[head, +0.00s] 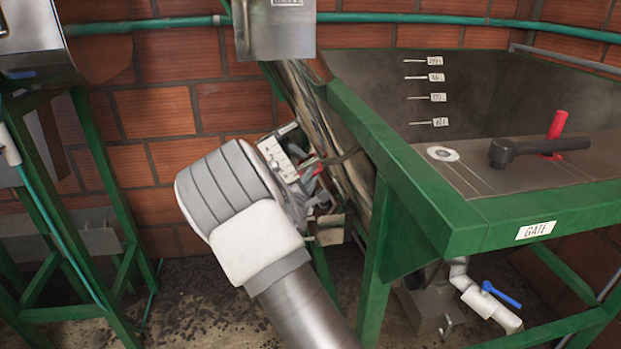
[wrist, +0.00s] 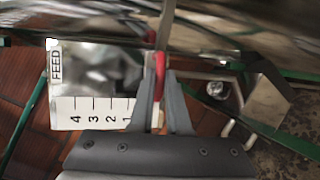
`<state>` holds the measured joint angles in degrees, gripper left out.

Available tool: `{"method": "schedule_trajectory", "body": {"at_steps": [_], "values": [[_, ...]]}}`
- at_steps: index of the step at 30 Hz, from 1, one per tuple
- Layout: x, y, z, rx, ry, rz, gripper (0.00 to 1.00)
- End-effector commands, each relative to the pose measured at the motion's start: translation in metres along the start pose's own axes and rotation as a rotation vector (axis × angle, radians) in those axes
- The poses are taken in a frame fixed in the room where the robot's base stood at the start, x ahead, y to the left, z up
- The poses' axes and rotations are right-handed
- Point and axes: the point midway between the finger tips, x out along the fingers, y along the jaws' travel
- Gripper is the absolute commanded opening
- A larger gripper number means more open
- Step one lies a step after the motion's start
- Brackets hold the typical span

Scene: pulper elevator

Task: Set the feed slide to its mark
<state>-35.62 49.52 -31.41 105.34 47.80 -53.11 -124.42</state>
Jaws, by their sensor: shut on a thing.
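The feed slide's red handle (wrist: 159,72) is between the two fingers of my gripper (wrist: 159,80), which is shut on it. A white scale plate (wrist: 82,113) numbered 1 to 4 lies left of the fingers in the wrist view, with a FEED label (wrist: 55,67) above it. The handle is at the 1 end of the scale; my left finger partly covers that end. I cannot make out a separate target mark. In the head view the scale plate (head: 277,157) and a bit of red handle (head: 311,170) show past my wrist, which hides most of my gripper.
A green-framed hopper (head: 400,150) stands at right, with a black lever (head: 525,149), a red handle (head: 556,132) and a GATE label (head: 536,231). A blue-handled valve (head: 500,294) is below. A grey box (head: 275,30) hangs above. A green stand (head: 105,180) is at left.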

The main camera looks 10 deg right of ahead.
Motion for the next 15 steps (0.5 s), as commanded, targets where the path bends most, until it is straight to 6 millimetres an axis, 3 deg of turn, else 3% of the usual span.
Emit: {"method": "schedule_trajectory", "body": {"at_steps": [15], "values": [[-0.009,0.048,0.006,0.001,0.002,0.005,0.00]]}}
